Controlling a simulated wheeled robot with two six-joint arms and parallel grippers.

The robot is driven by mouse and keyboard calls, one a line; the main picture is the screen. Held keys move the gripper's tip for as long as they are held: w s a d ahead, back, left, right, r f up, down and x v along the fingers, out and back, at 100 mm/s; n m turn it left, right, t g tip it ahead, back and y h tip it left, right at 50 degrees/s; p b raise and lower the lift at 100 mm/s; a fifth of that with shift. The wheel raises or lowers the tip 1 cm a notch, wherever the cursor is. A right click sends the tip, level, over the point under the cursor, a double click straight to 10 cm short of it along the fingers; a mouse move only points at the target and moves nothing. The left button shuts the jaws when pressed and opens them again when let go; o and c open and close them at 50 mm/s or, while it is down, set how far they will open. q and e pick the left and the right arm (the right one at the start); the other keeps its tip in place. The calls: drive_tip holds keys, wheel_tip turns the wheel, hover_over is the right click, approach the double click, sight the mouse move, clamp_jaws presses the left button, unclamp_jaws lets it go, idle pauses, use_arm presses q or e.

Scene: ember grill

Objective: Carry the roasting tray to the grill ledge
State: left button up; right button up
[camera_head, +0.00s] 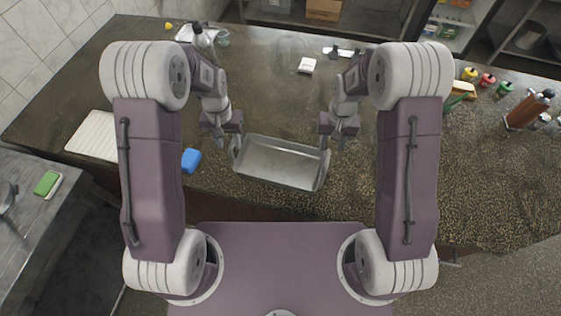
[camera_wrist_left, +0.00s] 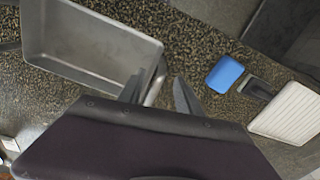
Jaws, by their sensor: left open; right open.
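The roasting tray (camera_head: 280,161) is a grey metal rectangular pan on the speckled counter, near its front edge, between my two grippers. It looks empty. My left gripper (camera_head: 229,143) is open at the tray's left end. In the left wrist view the tray (camera_wrist_left: 90,45) fills the upper left, and the left gripper's fingers (camera_wrist_left: 158,95) are spread close to the tray's end handle (camera_wrist_left: 155,80). My right gripper (camera_head: 336,143) is open at the tray's right end. I cannot tell whether either gripper touches the tray. I cannot make out which surface is the grill ledge.
A blue sponge or block (camera_head: 191,160) lies left of the tray, with a white ribbed board (camera_head: 94,137) further left. A small white block (camera_head: 306,65) sits behind the tray. Bottles (camera_head: 487,80) and a wooden holder (camera_head: 528,110) stand at right. The counter right of the tray is mostly clear.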

sight(230, 151)
use_arm(q)
drive_tip(key=f, duration=0.6)
drive_tip(key=shift+w+a, duration=0.1)
drive_tip(key=shift+a, duration=0.15)
use_arm(e)
drive_tip(key=f, duration=0.5)
drive_tip(key=shift+w+a+f, duration=0.1)
drive_tip(key=shift+a+f, duration=0.15)
drive_tip(key=shift+f, duration=0.15)
use_arm(q)
drive_tip(key=shift+d+f, duration=0.1)
drive_tip(key=shift+f, duration=0.4)
use_arm(e)
drive_tip(key=shift+d+f, duration=0.15)
drive_tip(key=shift+f, duration=0.4)
use_arm(q)
clamp_jaws()
use_arm(e)
clamp_jaws()
